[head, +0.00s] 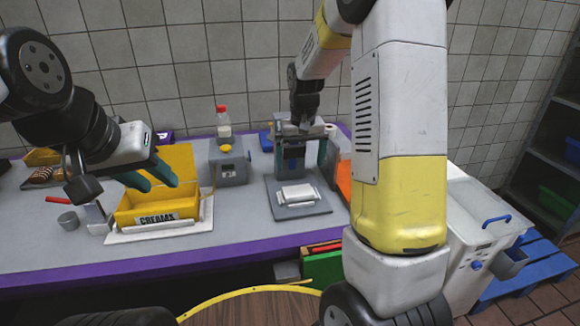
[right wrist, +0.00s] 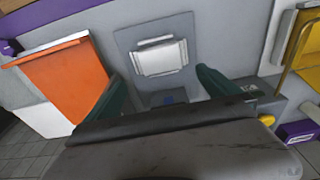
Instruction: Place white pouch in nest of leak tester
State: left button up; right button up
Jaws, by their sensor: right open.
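The white pouch (head: 297,192) lies flat on the grey base plate of the leak tester (head: 283,211), seemingly in its nest. In the right wrist view the pouch (right wrist: 160,57) lies on the grey plate (right wrist: 128,40), with light strips along its edges. The grey-green frame of the tester stands behind it. My right gripper (right wrist: 159,73) is open and empty, its teal fingers wide apart on either side of the pouch's outline and apart from it. My left gripper (head: 150,180) is open over the yellow bin.
The yellow bin (head: 157,203) labelled CREAMX sits on a white tray at left. A grey box (head: 229,165) and red-capped bottle (head: 223,121) stand behind. An orange panel (right wrist: 72,82) flanks the tester. The purple-edged counter is clear between bin and tester.

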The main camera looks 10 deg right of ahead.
jog(key=s+r+t+y, duration=0.1)
jog(key=s+r+t, duration=0.1)
jog(key=s+r, duration=0.9)
jog(key=s+a+r+t, duration=0.1)
jog(key=s+r, duration=0.1)
jog(key=s, duration=0.5)
jog(key=s+a+r+t+y, duration=0.1)
jog(key=s, duration=0.6)
jog(key=shift+r+t, duration=0.35)
jog(key=shift+t, duration=0.05)
